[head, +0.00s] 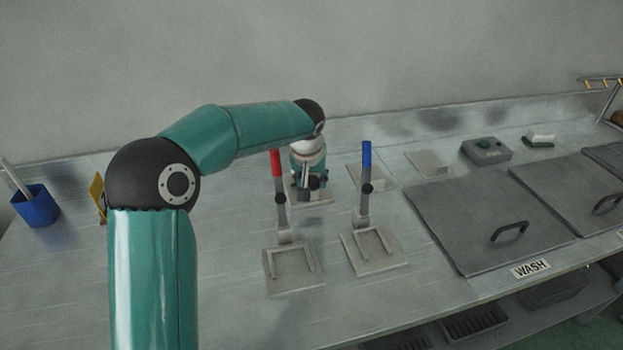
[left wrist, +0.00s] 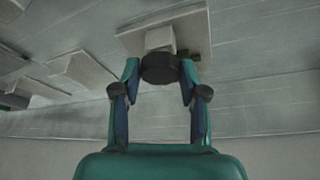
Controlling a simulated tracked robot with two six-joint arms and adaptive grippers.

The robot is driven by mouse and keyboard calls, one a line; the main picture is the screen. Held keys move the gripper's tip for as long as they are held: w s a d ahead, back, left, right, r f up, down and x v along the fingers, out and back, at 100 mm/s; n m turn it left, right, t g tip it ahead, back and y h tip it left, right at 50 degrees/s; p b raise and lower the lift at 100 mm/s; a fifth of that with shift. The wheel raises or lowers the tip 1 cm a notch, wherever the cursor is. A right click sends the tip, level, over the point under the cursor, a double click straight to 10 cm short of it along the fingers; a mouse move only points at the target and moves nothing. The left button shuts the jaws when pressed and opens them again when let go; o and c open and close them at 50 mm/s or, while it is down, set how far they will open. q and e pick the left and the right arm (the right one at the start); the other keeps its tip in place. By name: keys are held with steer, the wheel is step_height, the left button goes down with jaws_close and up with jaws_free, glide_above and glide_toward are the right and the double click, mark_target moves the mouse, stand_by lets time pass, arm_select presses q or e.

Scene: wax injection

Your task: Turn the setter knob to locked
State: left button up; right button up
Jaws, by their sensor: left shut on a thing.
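In the left wrist view a dark round knob (left wrist: 160,68) sits on a pale block on a square plate (left wrist: 190,30). My left gripper (left wrist: 160,75) is shut on the knob, with one finger on each side of it. In the head view my left gripper (head: 308,184) points down behind the red-handled lever, and the lever and my wrist hide most of the knob. Any lock mark on the setter cannot be made out. My right gripper does not show.
A red-handled lever (head: 277,164) and a blue-handled lever (head: 367,156) stand upright close to my left gripper. A blue cup (head: 36,208) stands at the far left.

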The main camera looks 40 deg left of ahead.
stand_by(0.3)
arm_select(q)
steer(key=o, duration=1.1)
steer(key=shift+r, duration=0.1)
steer(key=v, duration=1.1)
steer(key=shift+s+r, duration=0.15)
steer(key=shift+r, duration=0.15)
